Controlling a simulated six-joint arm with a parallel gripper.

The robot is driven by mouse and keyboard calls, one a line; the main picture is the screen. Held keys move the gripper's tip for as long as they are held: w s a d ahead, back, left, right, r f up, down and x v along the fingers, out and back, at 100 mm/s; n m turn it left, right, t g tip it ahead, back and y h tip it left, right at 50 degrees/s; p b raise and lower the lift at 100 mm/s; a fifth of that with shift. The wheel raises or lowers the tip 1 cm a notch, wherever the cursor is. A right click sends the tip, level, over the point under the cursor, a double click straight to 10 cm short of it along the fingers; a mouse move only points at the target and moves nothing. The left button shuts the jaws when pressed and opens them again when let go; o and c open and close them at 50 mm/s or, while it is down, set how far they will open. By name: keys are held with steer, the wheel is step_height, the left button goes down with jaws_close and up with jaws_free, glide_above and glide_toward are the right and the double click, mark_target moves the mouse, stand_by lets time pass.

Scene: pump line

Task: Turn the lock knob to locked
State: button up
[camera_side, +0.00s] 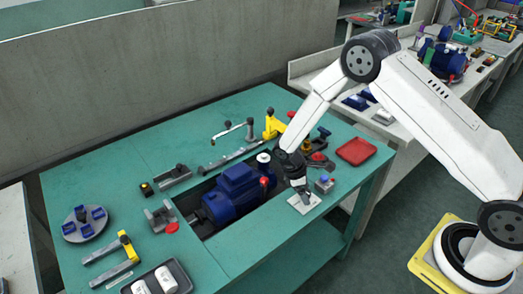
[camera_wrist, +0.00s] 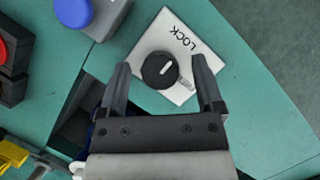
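The lock knob (camera_wrist: 159,70) is a round black knob with a white pointer line, on a pale plate (camera_wrist: 190,42) marked LOCK. In the wrist view the pointer line slants up and to the right, toward the lettering. My gripper (camera_wrist: 163,68) is open, with one finger on each side of the knob. There are gaps between the fingers and the knob, and I cannot tell the height difference. In the side view the plate (camera_side: 305,203) lies at the front right of the teal table, with my gripper (camera_side: 301,192) over it, hiding the knob.
A grey box with a blue button (camera_wrist: 74,12) stands close by; it also shows in the side view (camera_side: 324,184). A blue pump motor (camera_side: 237,192) sits in a table cutout to the left. A red tray (camera_side: 357,151) lies at the right. The table edge is near the plate.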

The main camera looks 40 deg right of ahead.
steer(key=shift+w+r, duration=0.1)
steer(key=shift+r, duration=0.05)
steer(key=v, duration=0.7)
steer(key=shift+r, duration=0.25)
steer(key=shift+a+r, duration=0.1)
steer(key=shift+r, duration=0.05)
stand_by(0.3)
steer(key=s+r+m+t+y, duration=0.3)
steer(key=s+r+m+t, duration=0.2)
steer(key=s+r+m, duration=0.4)
steer(key=shift+s+a+r+t, duration=0.2)
steer(key=shift+s+r+t, duration=0.2)
steer(key=shift+s+r, duration=2.05)
steer(key=shift+o, duration=0.3)
steer(key=shift+s+f, duration=0.7)
steer(key=shift+f, duration=0.1)
